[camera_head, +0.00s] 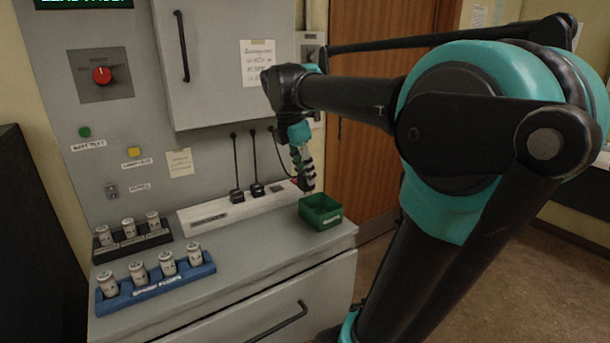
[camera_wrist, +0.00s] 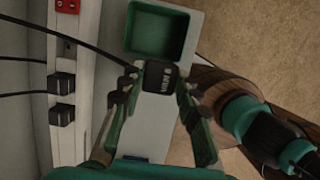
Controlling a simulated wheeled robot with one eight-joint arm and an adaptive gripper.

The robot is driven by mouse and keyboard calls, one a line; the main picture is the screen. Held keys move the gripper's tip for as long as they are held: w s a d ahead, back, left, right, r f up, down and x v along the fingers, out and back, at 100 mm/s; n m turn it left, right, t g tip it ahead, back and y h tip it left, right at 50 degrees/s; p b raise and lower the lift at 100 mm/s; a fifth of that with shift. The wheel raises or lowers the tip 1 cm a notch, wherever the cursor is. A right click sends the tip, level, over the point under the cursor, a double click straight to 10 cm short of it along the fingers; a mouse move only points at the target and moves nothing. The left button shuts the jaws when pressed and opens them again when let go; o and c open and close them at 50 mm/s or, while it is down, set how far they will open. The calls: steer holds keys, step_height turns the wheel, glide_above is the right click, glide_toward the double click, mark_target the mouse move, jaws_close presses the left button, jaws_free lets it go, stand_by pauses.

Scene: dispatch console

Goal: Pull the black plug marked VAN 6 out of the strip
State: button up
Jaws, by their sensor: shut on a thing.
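The black plug marked VAN 6 (camera_wrist: 160,76) is between my gripper's fingertips in the wrist view, its label readable. My gripper (camera_head: 305,182) is shut on it, above the counter and just behind the green bin in the head view. The plug is out of the strip and its cable runs off to the left. The white strip (camera_head: 240,207) lies along the back of the counter. It also shows at the left of the wrist view (camera_wrist: 85,130). Two other black plugs (camera_wrist: 62,83) (camera_wrist: 62,115) sit in it, beside an empty socket (camera_wrist: 70,49).
The green bin (camera_head: 308,226) stands open at the counter's right end and looks empty. A red switch (camera_wrist: 67,5) is at the strip's end. Black (camera_head: 133,243) and blue (camera_head: 157,289) racks of white jars stand at left. The counter's middle is clear.

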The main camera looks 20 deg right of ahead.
steer(key=shift+r, duration=0.45)
steer(key=shift+r, duration=1.85)
